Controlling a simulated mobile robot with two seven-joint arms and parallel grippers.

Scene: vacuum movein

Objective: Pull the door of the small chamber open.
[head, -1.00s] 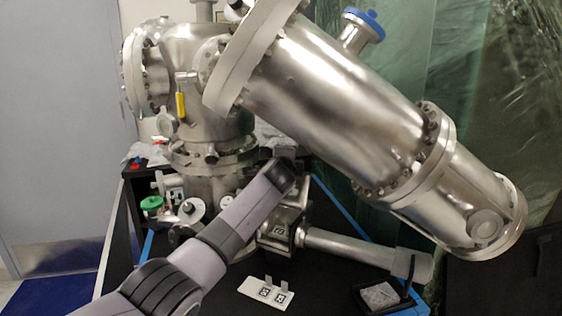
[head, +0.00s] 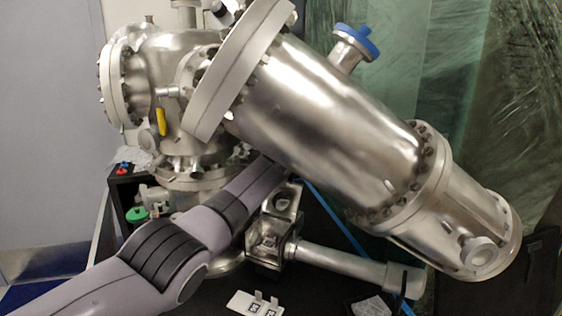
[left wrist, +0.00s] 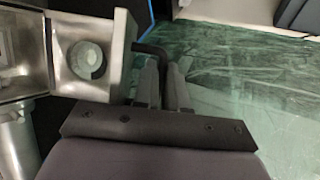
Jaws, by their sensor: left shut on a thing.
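The small chamber (head: 267,243) is a silver metal box below the large slanted cylinder in the head view. In the left wrist view its bright metal wall (left wrist: 25,45) is at the far left. Beside it stands the door (left wrist: 112,50), a thick grey plate with a round window, apparently swung away from the box. A black bent handle (left wrist: 150,50) sticks out from the door. My left gripper (left wrist: 163,80) is shut on this handle. In the head view my left fingers are hidden behind the large cylinder. My right gripper is not in view.
The large slanted steel cylinder (head: 335,120) hangs close over my left arm. A horizontal metal tube (head: 340,260) runs right from the small chamber. A white tagged holder (head: 240,302) and a black tray (head: 368,306) lie on the dark table in front.

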